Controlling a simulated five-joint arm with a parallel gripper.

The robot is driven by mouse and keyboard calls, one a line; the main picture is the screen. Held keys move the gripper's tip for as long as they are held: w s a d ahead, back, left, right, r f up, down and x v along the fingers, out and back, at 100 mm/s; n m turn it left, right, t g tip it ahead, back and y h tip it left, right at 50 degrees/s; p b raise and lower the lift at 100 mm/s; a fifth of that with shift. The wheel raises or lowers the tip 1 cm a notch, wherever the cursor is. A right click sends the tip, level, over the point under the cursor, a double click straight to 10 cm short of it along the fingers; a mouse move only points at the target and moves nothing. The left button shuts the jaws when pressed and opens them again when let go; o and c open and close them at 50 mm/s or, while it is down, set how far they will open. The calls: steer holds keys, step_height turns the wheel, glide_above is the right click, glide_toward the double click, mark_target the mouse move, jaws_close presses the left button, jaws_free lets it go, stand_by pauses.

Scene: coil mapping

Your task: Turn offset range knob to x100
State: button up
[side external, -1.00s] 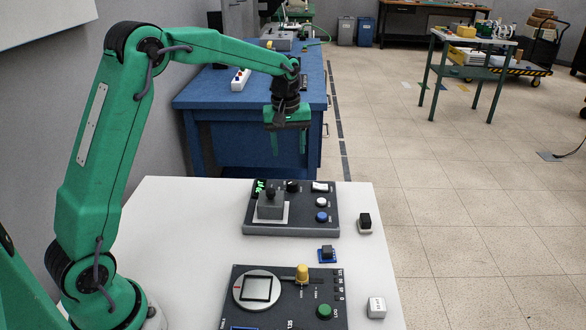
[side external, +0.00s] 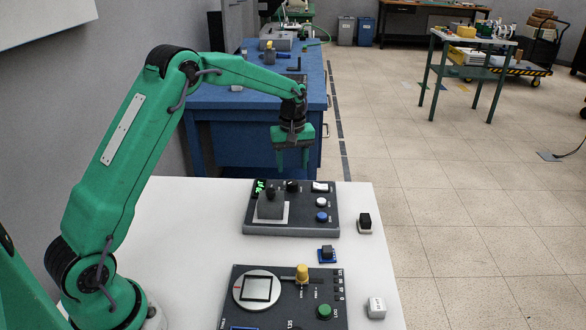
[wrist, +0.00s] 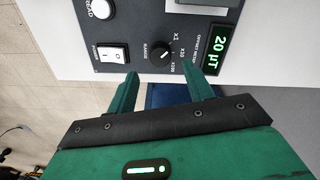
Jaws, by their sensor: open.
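The black range knob (side external: 292,186) sits at the back edge of the dark offset meter panel (side external: 262,228). The green display (wrist: 215,47) reads 20 µT. My gripper (side external: 293,168) points down with its fingers apart, above and near the knob. In the wrist view my gripper (wrist: 160,70) is open and empty, its tips on either side of the knob in the picture but not visibly touching it.
A white rocker switch (wrist: 111,53) lies beside the knob. A grey block (side external: 270,207) with a black top stands on the panel. A second panel with a yellow knob (side external: 302,273) is nearer the camera. A blue bench (side external: 235,150) stands behind the white table (side external: 180,200).

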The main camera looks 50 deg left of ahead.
mark_target(292, 182)
steer(key=shift+f, duration=2.75)
steer(key=c, duration=1)
